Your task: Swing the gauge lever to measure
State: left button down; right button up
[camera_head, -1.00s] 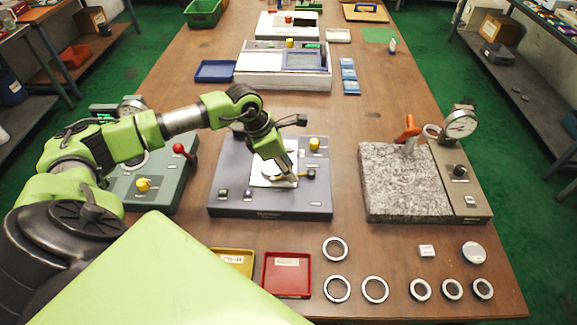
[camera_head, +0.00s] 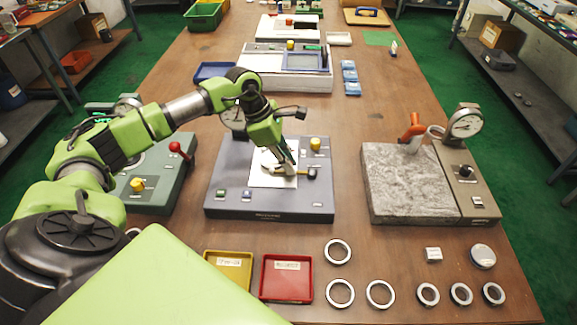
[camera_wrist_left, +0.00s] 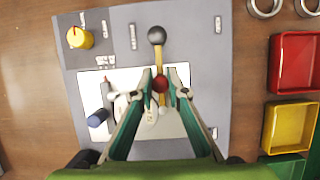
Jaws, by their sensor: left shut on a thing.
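The gauge lever shows in the left wrist view as a brass-coloured bar (camera_wrist_left: 159,58) with a black ball end (camera_wrist_left: 157,35) and a red ball between my fingertips. My left gripper (camera_head: 286,167) reaches down over this panel. Its fingers (camera_wrist_left: 160,80) are closed in on the lever at the red ball. The fingers partly hide the white part beneath. My right gripper is out of view.
A yellow knob (camera_head: 315,144) stands on the plate's far right. A green gauge station with a red-ball lever (camera_head: 175,147) is at left, a granite stand (camera_head: 405,185) with dial (camera_head: 466,125) at right. Yellow (camera_head: 228,270) and red (camera_head: 287,278) trays and several rings lie in front.

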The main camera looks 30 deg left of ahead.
pick_arm(q)
jog(key=shift+w, duration=0.1)
jog(key=c, duration=2)
grip_release()
jog(key=v, duration=1.2)
jog(key=shift+a, duration=0.1)
jog(key=shift+r, duration=0.1)
